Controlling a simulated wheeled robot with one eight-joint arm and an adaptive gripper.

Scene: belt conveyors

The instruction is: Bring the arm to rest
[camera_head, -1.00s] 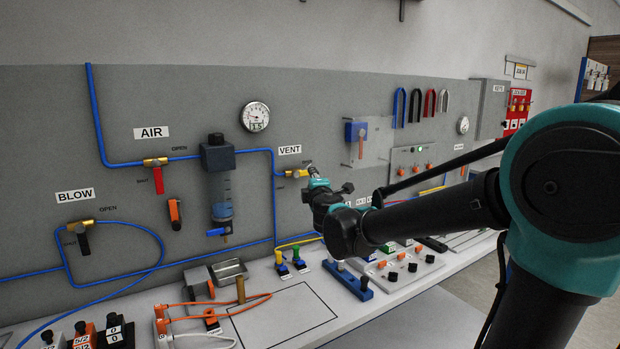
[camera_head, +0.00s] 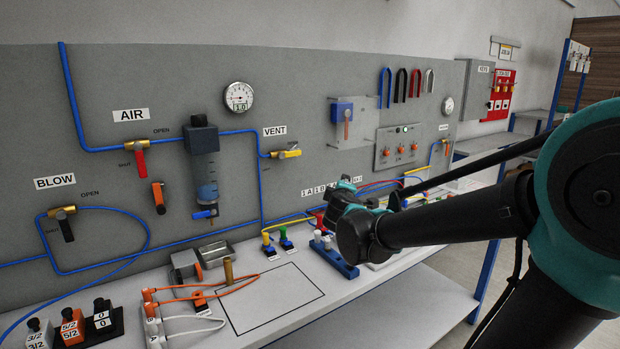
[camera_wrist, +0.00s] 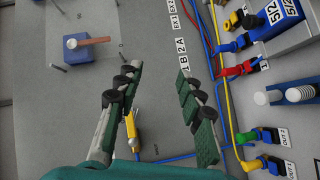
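My arm (camera_head: 455,222) reaches in from the right, its end in front of the panel above the bench. My gripper (camera_wrist: 160,75) shows two green-padded fingers spread apart with nothing between the pads; in the head view it is mostly hidden behind my wrist. The yellow-handled VENT valve (camera_head: 287,152) stands up and left of my wrist, apart from it, its handle roughly in line with the pipe. In the wrist view this valve (camera_wrist: 131,130) appears beside the left finger, on the panel beyond.
A blue block with white-topped fittings (camera_head: 335,252) and connectors (camera_head: 286,242) stand on the bench close below my wrist. A blue-bowled filter (camera_head: 204,170) hangs left on the panel. Shelves (camera_head: 482,140) stand at the back right.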

